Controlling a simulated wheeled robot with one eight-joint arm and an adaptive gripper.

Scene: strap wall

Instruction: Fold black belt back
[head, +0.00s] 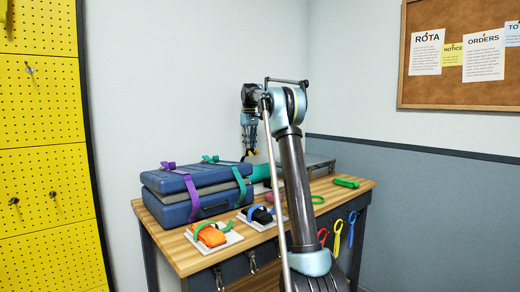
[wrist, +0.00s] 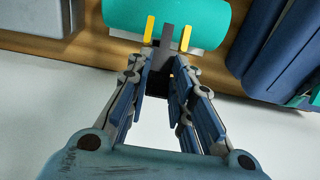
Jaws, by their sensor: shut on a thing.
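My gripper (wrist: 167,36) reaches the teal roll (wrist: 215,20) in the wrist view, its yellow fingertips on either side of a dark strap end, the black belt (wrist: 167,40). It is shut on this belt, which lies against the side of the roll. In the head view my gripper (head: 250,151) is at the back of the workbench, just above the teal roll (head: 262,171), pointing down. The belt cannot be made out there, and my arm hides part of the roll.
Blue cases (head: 195,190) with purple and green straps stand left of the roll on the wooden workbench (head: 338,194). A green strap (head: 345,183) lies right. Colored straps hang at the bench's right side.

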